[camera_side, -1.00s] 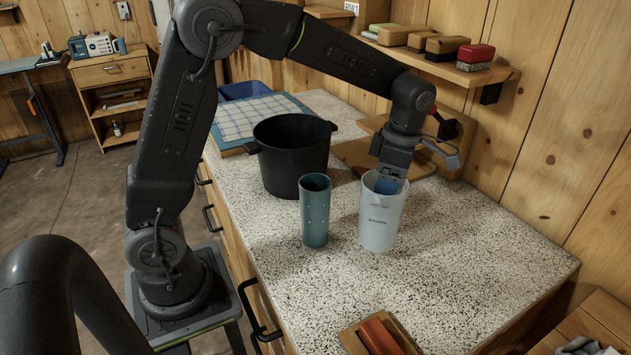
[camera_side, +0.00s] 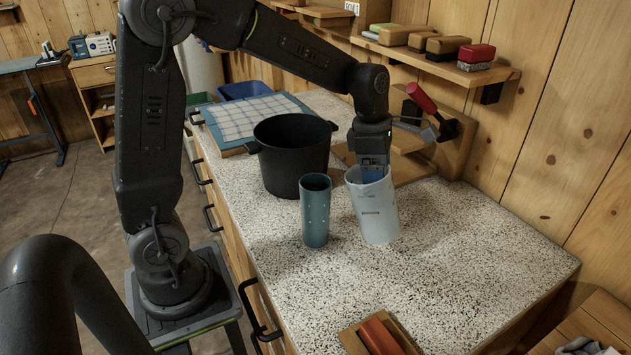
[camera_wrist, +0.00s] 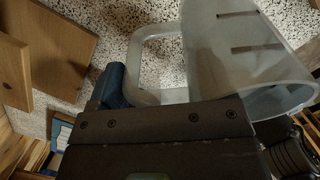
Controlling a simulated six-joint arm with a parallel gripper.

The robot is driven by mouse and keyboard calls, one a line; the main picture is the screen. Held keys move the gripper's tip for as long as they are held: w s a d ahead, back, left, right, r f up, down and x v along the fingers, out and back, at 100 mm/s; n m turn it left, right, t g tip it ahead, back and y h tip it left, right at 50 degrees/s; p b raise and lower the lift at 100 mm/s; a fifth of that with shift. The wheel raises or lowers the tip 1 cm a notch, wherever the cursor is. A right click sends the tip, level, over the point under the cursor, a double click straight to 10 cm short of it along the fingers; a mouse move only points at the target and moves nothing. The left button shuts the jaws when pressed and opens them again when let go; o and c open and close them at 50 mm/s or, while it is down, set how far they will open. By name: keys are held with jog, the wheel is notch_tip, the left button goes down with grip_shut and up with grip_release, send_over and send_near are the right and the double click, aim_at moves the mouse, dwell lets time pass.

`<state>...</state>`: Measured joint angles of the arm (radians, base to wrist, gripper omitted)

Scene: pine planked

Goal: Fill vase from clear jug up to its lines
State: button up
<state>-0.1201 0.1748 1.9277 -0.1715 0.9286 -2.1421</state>
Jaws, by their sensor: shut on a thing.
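The clear jug (camera_side: 377,215) is a tall, frosted, see-through vessel with dark marks on its side. My gripper (camera_side: 373,174) is shut on its handle at the back. The jug leans slightly, its top to the left; I cannot tell whether its base touches the counter. The wrist view shows the jug's wall with dark lines (camera_wrist: 235,45) and a blue finger at the handle. The vase (camera_side: 315,215), a slim teal cylinder with small pale marks, stands upright just left of the jug, apart from it. The liquid level in either vessel is not discernible.
A black pot (camera_side: 288,165) stands close behind the vase. A wooden board (camera_side: 412,168) lies behind the jug, near a red-handled tool (camera_side: 421,97) by the wall. A red block (camera_side: 379,337) on wood sits at the front. The speckled counter (camera_side: 470,250) is clear to the right.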

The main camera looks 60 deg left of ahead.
jog(key=shift+s+a+r+t+h, duration=0.4)
jog(key=shift+r+t+h, duration=0.25)
jog(key=shift+s+a+r+t+h, duration=0.45)
jog(key=shift+r+t+h, duration=0.15)
jog(key=shift+r, duration=0.1)
jog(key=shift+s+a+r+t+h, duration=0.35)
jog(key=shift+a+r+t+h, duration=0.05)
jog(key=shift+r+t+h, duration=0.25)
jog(key=shift+s+a+f+t+h, duration=0.1)
jog(key=shift+f+t+h, duration=0.2)
jog(key=shift+t+h, duration=0.5)
jog(key=shift+s+a+r+t+h, duration=0.1)
jog(key=shift+r+t+h, duration=0.25)
jog(key=shift+t+h, duration=0.2)
jog(key=shift+s+a+r+t+h, duration=0.1)
jog(key=shift+r+t+h, duration=0.2)
jog(key=shift+t+h, duration=0.25)
dwell(0.9)
jog(key=shift+w+d+f+g+y, duration=0.15)
jog(key=shift+f+g+y, duration=0.2)
jog(key=shift+g+y, duration=0.2)
jog(key=shift+w+d+f+g+y, duration=0.1)
jog(key=shift+f+g+y, duration=0.2)
jog(key=shift+g+y, duration=0.25)
